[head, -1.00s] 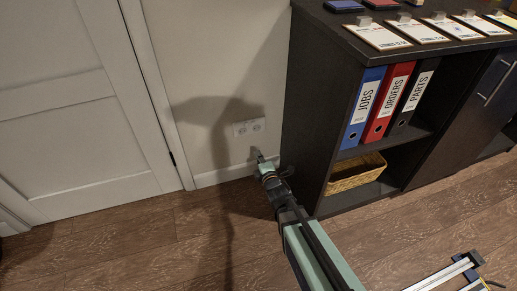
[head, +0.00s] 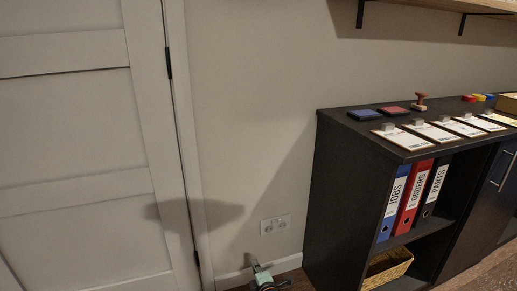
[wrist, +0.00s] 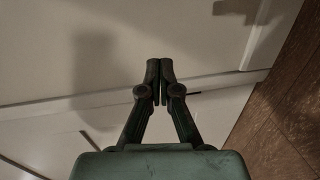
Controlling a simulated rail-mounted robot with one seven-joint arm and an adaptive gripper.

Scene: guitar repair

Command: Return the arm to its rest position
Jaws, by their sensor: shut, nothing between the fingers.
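My gripper (wrist: 160,70) is shut and empty in the wrist view, its two dark fingers together at the tips. A pale panelled surface, seemingly the white door, lies beyond the fingers. In the head view only a small green and black end part of my arm (head: 264,277) shows at the bottom edge, in front of the wall and left of the dark cabinet.
A white door (head: 70,150) fills the left. A dark cabinet (head: 340,200) stands at right, with binders, a wicker basket (head: 388,267) and several clipboards. A wall socket (head: 275,224) is above my arm's end. A shelf (head: 430,5) hangs upper right. Wooden floor (wrist: 285,125) shows at right in the wrist view.

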